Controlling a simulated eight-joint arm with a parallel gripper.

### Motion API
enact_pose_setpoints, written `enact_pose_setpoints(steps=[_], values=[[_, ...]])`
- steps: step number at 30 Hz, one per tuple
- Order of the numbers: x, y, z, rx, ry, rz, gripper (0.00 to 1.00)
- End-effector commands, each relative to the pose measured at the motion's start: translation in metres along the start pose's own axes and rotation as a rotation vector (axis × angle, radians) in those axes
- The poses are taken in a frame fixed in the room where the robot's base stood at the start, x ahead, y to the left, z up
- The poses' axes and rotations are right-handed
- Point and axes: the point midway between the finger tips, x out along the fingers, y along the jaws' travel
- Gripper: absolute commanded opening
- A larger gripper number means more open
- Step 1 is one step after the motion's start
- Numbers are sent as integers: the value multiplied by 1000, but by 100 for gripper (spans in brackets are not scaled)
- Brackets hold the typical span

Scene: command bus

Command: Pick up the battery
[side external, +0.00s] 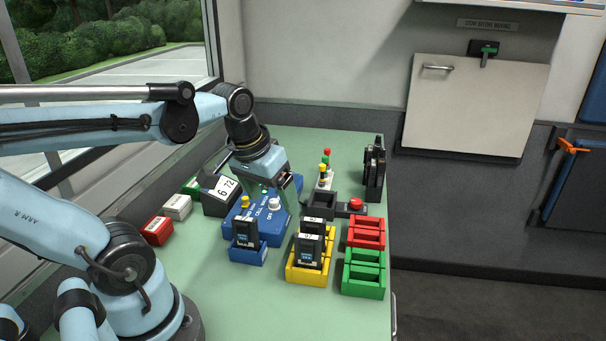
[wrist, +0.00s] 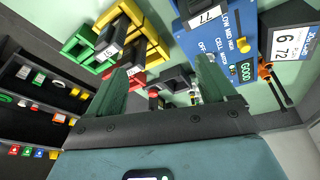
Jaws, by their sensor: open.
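In the side view, one black battery (side external: 246,232) stands upright in the blue holder at the front of the blue tester (side external: 240,212). Two more black batteries (side external: 308,252) stand in the yellow holder (side external: 306,278). My gripper (side external: 283,198) is open and empty, pointing down near the tester's right end, behind the yellow holder. In the wrist view, my gripper (wrist: 163,66) has its green fingers wide apart with no battery between them. The yellow holder's batteries (wrist: 112,40) show at upper left, and the tester's battery (wrist: 208,14), marked 72, shows at the top.
Empty red (side external: 367,232) and green (side external: 363,272) holders stand right of the yellow one. A black tray (side external: 322,204) with a red button (side external: 356,204) is behind them. A 672 display (side external: 220,194) and small red, white and green blocks (side external: 177,206) stand left. The front tabletop is clear.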

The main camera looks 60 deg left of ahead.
Motion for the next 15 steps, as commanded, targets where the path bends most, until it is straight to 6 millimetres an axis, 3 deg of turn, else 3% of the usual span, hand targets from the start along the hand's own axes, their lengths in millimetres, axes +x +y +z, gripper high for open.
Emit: enact_pose_setpoints(steps=[3,6,11,15], values=[[-14,-34,5,-204,-147,-59,84],[-23,-50,11,-319,-235,-90,84],[-27,-59,17,-391,-293,-108,84],[-12,-60,22,-391,-295,-109,84]])
